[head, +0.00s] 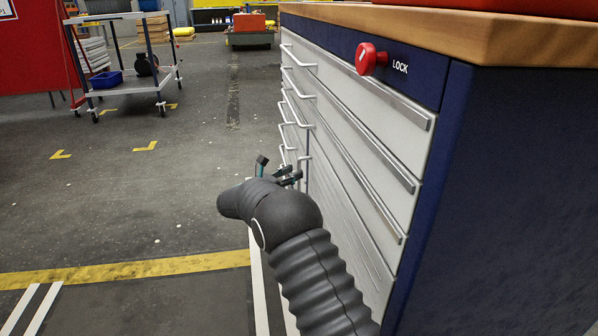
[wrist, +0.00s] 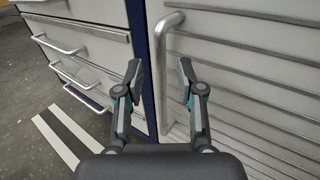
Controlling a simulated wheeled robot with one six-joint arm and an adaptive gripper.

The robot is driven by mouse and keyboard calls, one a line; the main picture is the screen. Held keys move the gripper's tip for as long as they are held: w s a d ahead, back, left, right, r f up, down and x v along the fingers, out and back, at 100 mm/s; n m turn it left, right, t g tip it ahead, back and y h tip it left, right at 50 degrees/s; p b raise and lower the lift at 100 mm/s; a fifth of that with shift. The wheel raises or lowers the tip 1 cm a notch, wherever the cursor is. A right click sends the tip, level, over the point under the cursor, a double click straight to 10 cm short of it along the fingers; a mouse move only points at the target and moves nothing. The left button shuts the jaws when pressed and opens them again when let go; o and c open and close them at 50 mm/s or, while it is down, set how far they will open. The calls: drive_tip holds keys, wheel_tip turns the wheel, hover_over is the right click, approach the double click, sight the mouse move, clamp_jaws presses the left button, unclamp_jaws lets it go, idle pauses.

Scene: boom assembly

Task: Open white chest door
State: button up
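The white chest door (wrist: 250,75) is a slatted panel at the right of the wrist view and stands shut. Its slats also show low on the chest front in the head view (head: 352,245). The door's upright silver bar handle (wrist: 163,100) runs along its left edge. My gripper (wrist: 159,70) is open, and in the wrist view the handle lies between its two fingers. I cannot tell how deep the fingers reach around it; no grip shows. In the head view my gripper (head: 277,172) is beside the chest front, partly hidden by my arm.
The blue chest (head: 490,200) has a wooden top (head: 480,35) and a red lock knob (head: 366,58). Drawers with bar handles (wrist: 82,45) stand left of the door. A trolley (head: 120,60) stands far off at the left. The floor left of the chest is clear.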

drive_tip(key=shift+x, duration=1.75)
clamp_jaws()
